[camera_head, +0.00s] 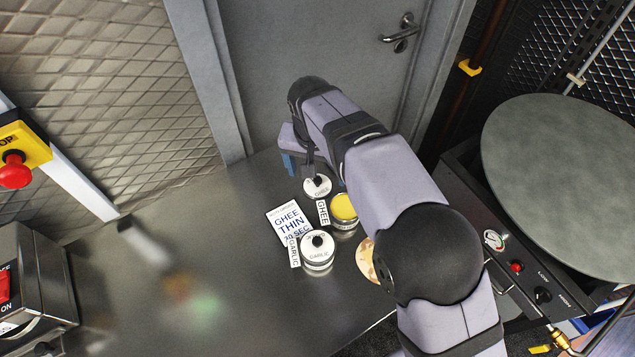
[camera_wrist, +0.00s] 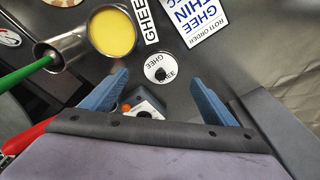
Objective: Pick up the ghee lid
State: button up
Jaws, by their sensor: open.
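The ghee lid (camera_head: 317,188) is a white disc with a black knob and the word GHEE. It appears to lie flat on the metal counter, knob up, and also shows in the wrist view (camera_wrist: 157,63). My gripper (camera_head: 290,163) is just to its upper left in the head view and partly hidden by my arm. In the wrist view my gripper's blue fingers (camera_wrist: 160,76) are spread apart, with the lid just ahead of the gap and nothing held. The ghee pot (camera_head: 344,208) stands uncovered beside the lid, with yellow ghee inside.
The GHEE label (camera_head: 323,212), order card (camera_head: 287,220) and lidded garlic pot (camera_head: 318,260) are close by. A flatbread (camera_head: 366,259) is partly hidden by my arm. Green (camera_wrist: 20,77) and red handles (camera_wrist: 25,137) show in the wrist view. The left counter looks mostly clear.

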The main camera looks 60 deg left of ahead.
aim_at(317, 180)
jog(key=shift+w+a+f+p, duration=0.15)
jog(key=shift+f+p, duration=0.3)
jog(key=shift+f, duration=0.4)
jog(key=shift+w+a+f+p, duration=0.1)
jog(key=shift+f+p, duration=0.4)
jog(key=shift+f, duration=0.35)
jog(key=shift+w+a+f+p, duration=0.15)
jog(key=shift+f+p, duration=0.3)
jog(key=shift+f, duration=0.4)
jog(key=shift+s, duration=0.1)
jog(key=shift+c, duration=0.7)
jog(key=c, duration=1)
